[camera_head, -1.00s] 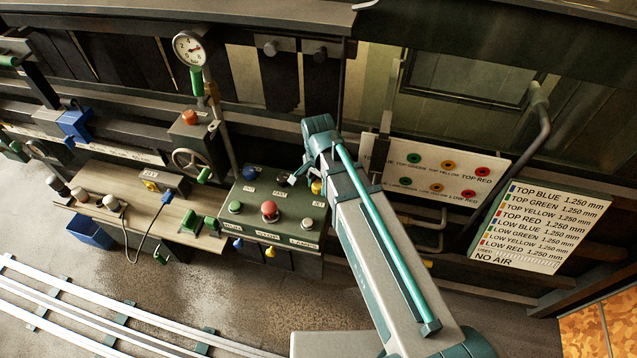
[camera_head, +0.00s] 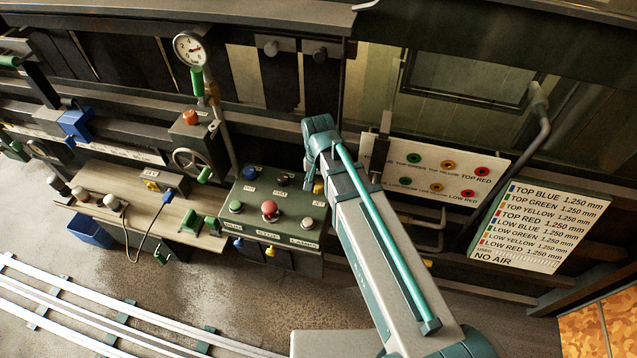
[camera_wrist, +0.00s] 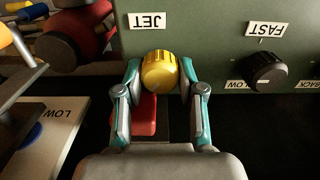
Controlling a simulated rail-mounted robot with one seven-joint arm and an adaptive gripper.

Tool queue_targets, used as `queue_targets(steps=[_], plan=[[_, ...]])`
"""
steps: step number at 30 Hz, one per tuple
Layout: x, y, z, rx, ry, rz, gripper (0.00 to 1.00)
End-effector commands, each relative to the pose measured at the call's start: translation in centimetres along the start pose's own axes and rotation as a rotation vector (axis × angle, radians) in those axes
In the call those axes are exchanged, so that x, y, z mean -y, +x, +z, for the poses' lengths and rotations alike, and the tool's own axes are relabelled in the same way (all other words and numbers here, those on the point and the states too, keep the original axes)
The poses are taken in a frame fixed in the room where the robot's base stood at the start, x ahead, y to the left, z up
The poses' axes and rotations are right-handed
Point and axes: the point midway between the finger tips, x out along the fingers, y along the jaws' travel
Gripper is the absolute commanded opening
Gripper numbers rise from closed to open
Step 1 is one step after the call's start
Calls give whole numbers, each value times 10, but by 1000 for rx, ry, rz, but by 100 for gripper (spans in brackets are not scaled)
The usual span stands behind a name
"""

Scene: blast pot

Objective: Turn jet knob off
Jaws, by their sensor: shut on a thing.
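The yellow jet knob (camera_wrist: 160,70) sits on the green control panel (camera_wrist: 222,35), by an upside-down JET label (camera_wrist: 147,20) in the wrist view. My gripper (camera_wrist: 161,80) is shut on the knob, one finger on each side. In the head view the knob (camera_head: 318,187) shows only partly at the panel's upper right, beside my gripper (camera_head: 311,178). My arm hides part of the panel's right edge. I cannot read the knob's setting.
Red (camera_head: 269,208) and green (camera_head: 236,207) buttons are lower on the panel.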

Motion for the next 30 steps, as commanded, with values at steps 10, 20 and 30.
queue_targets(steps=[10,20,30], plan=[[0,0,0,-1,1,-1,55],[0,0,0,0,2,0,64],[0,-25,0,-3,2,-1,64]])
